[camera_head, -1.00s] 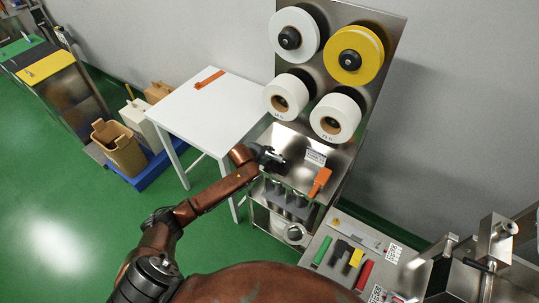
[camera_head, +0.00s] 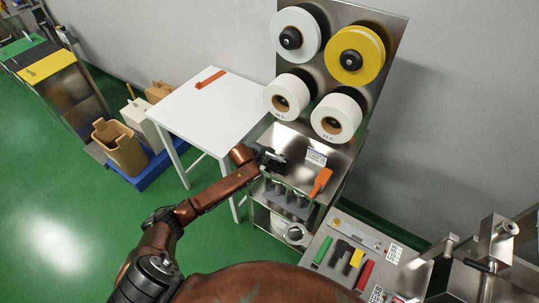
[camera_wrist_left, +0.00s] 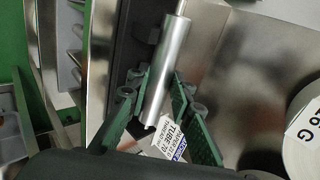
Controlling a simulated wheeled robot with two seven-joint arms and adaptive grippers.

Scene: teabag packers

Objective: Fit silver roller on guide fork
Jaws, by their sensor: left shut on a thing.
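My left gripper (camera_head: 275,160) is over the near left part of the steel machine, below the white reels. In the left wrist view the gripper (camera_wrist_left: 158,95) has its green-padded fingers on either side of the silver roller (camera_wrist_left: 172,62) and is shut on it. The roller is a smooth metal cylinder, tilted in that picture, with a thin pin at its upper end. A dark grey bar (camera_wrist_left: 128,45) runs close beside the roller on the left; I cannot tell whether they touch or whether it belongs to the guide fork. The roller is too small to make out in the head view.
Three white reels and a yellow reel (camera_head: 361,54) hang on the upright steel panel. An orange handle (camera_head: 320,181) stands right of the gripper. A row of grey posts (camera_head: 286,196) is below it. A white table (camera_head: 215,115) stands to the left.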

